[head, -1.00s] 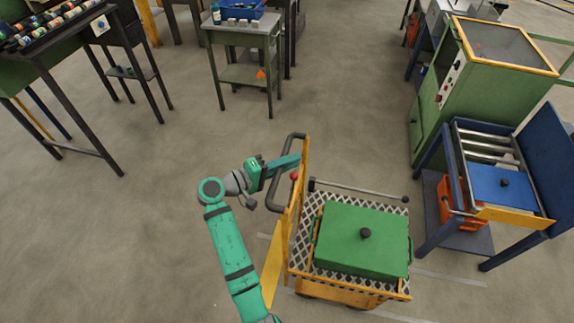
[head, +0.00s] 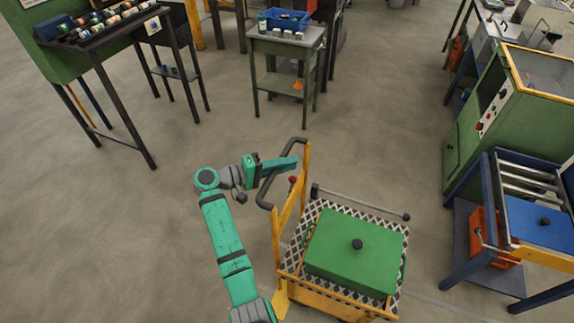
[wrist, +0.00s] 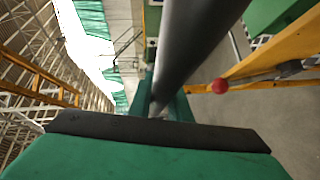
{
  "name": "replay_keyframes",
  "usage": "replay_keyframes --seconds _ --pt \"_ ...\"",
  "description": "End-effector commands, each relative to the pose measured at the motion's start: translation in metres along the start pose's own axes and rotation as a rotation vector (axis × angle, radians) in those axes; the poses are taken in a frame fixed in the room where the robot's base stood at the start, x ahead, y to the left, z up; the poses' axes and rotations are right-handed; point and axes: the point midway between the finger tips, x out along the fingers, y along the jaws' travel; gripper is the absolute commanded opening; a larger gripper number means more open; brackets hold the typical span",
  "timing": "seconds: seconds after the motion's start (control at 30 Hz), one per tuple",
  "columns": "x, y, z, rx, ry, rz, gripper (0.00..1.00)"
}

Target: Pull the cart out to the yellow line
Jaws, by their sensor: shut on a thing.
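The yellow cart (head: 345,302) has a mesh deck and carries a green box (head: 335,262) with a black knob. Its dark looped handle (head: 266,188) stands at the cart's left end, on a yellow post. My gripper (head: 279,166) is shut on the handle. In the wrist view the dark handle bar (wrist: 186,45) runs between the jaws, with a red knob (wrist: 219,86) and the yellow post (wrist: 275,55) beside it. I cannot make out a yellow line on the floor; a yellow strip (head: 281,301) by the cart's lower left may be part of the cart.
A blue roller stand (head: 475,240) and a green cabinet (head: 480,135) stand to the right. A small green table (head: 287,45) is at the back. A dark rack with cans (head: 105,30) stands at the upper left. The floor left of the cart is clear.

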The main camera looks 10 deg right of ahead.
Motion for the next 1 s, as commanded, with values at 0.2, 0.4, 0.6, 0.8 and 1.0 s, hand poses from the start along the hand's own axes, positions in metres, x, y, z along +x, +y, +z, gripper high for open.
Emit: replay_keyframes --seconds 0.2,0.4,0.6,0.8,1.0 --pt "0.001 -0.003 0.002 -0.004 -0.004 -0.003 0.27" --pt "-0.001 -0.002 0.001 -0.003 -0.001 -0.002 0.36" --pt "-0.004 -0.001 0.001 -0.002 0.000 -0.001 0.36" --pt "-0.033 -0.002 -0.002 -0.003 0.008 -0.001 0.36" --pt "-0.067 -0.001 -0.001 -0.002 0.002 -0.002 0.36"
